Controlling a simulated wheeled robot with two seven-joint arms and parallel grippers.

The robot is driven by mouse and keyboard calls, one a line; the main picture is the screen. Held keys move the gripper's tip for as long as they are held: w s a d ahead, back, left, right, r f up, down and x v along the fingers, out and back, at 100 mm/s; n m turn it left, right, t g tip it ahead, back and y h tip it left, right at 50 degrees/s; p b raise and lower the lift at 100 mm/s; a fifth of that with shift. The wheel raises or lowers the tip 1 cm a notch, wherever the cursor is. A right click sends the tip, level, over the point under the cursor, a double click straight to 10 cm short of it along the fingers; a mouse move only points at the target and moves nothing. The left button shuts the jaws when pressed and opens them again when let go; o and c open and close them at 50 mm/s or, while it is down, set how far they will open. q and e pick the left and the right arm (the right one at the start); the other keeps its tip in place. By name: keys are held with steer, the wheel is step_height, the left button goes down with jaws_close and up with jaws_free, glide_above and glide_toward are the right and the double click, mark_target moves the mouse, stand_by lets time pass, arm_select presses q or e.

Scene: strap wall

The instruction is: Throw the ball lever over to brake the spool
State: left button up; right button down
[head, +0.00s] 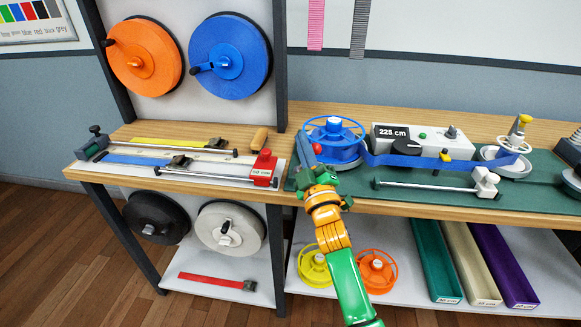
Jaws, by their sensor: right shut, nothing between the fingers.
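The blue spool (336,128) sits on the green mat of the right bench, with a blue strap (400,160) running from it to the right. The red ball (317,148) of the lever shows at the spool's front left. My right gripper (305,152) is shut and empty, just left of the ball and close to it. I cannot tell whether they touch. The gripper and wrist hide most of the lever's arm and its base. My left gripper is not in view.
A counter box (415,137) reading 225 cm stands behind the strap. A white-ended rail (430,185) lies in front of it. A red-ended measuring rail (225,175) is on the left bench. Spools and long boxes fill the shelf below.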

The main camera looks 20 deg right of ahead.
arm_select(q)
steer(key=b, duration=0.1)
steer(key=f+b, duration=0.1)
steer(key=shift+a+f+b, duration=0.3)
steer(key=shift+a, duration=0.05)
arm_select(e)
steer(key=a+v, duration=0.1)
steer(key=v, duration=0.9)
steer(key=shift+r, duration=0.4)
